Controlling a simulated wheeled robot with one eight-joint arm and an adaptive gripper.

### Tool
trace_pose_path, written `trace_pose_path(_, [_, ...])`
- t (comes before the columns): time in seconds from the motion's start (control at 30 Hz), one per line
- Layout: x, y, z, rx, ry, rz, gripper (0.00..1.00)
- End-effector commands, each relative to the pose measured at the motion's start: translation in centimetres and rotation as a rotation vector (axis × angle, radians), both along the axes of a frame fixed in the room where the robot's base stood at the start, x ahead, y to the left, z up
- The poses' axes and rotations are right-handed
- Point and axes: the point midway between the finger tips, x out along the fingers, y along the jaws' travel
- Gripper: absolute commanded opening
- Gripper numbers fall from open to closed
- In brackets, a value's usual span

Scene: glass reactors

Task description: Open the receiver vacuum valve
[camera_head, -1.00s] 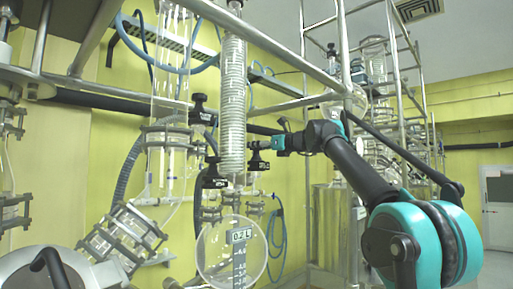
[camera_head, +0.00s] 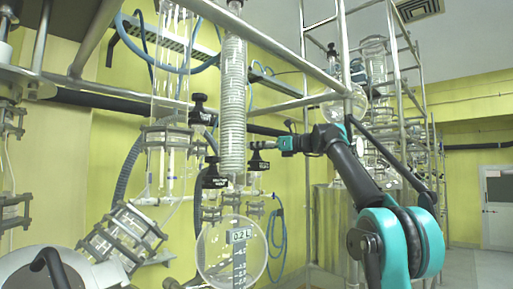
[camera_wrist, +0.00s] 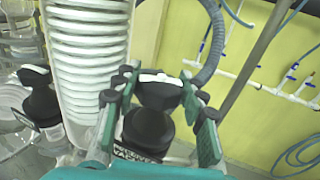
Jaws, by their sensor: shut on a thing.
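The valve has a black knob (camera_head: 257,158) just right of the coiled glass column, with a small label below it. In the wrist view the black knob (camera_wrist: 150,128) sits between the green finger pads, and part of a label with white lettering (camera_wrist: 128,155) shows beneath it; the text is only partly readable. My gripper (camera_head: 272,146) reaches in from the right in the head view. In the wrist view my gripper (camera_wrist: 158,112) is shut on the knob, one finger on either side. The valve body behind the knob is mostly hidden.
Two similar black-knobbed valves (camera_head: 202,110) (camera_head: 214,174) stand left of the coiled glass column (camera_head: 233,95). A round glass flask (camera_head: 222,262) hangs below. Metal frame bars (camera_head: 262,52) cross above. Blue hoses hang on the yellow wall.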

Motion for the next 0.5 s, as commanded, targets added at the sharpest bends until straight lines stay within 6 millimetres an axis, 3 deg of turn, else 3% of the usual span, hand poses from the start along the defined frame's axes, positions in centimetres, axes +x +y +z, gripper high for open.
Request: trace_pose_path(0.5, [0.13,-0.03,-0.06,-0.001,0.000,0.209,0.12])
